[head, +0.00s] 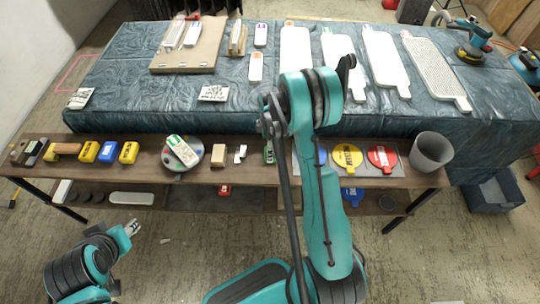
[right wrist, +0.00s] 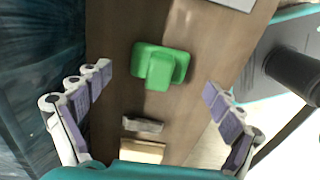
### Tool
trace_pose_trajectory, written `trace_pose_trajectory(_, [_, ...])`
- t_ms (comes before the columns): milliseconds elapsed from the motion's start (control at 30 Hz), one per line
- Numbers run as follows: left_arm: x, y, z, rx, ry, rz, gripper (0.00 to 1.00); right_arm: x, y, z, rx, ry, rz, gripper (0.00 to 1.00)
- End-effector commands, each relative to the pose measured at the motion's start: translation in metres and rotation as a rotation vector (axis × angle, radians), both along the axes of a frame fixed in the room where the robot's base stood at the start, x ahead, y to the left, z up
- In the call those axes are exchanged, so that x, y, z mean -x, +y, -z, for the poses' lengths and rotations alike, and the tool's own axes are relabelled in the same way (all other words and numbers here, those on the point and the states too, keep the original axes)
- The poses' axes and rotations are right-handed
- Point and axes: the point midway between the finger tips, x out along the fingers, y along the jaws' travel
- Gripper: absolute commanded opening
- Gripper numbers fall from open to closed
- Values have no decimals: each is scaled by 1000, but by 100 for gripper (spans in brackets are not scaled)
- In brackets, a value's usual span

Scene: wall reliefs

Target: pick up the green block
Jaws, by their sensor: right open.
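The green block (right wrist: 160,66) lies on the brown wooden bench in the right wrist view, its top a raised, narrower part on a wider body. In the head view only part of the green block (head: 268,153) shows beside my right arm. My right gripper (right wrist: 158,80) is open and empty, with its fingers apart on either side of the block, not touching it. In the head view my arm mostly hides this gripper. My left gripper (head: 133,227) is at the lower left, away from the bench; its fingers are too small to judge.
The wooden bench (head: 325,177) also holds yellow and blue blocks (head: 108,152), a round palette (head: 181,166), a tan block (head: 218,155), coloured discs (head: 347,156) and a grey cup (head: 431,151). Behind stands a table (head: 135,78) under a dark cloth, with several white boards (head: 387,60).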

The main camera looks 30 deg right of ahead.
Motion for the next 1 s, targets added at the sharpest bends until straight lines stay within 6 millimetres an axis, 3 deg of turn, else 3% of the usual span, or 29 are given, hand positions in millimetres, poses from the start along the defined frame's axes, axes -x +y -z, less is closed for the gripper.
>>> trace_pose_trajectory(33, [0, 0, 10, 0, 0, 0, 37, 0, -1, 14, 0, 0, 1, 93])
trace_pose_trajectory(133, [0, 0, 16, 0, 0, 0, 37, 0, -1, 27, 0, 0, 0, 93])
trace_pose_trajectory(400, [0, 0, 15, 0, 0, 0, 37, 0, -1, 30, 0, -1, 0, 93])
trace_pose_trajectory(600, [0, 0, 15, 0, 0, 0, 37, 0, -1, 30, 0, -1, 0, 40])
trace_pose_trajectory(1000, [0, 0, 13, 0, 0, 0, 37, 0, -1, 27, 0, 0, 0, 39])
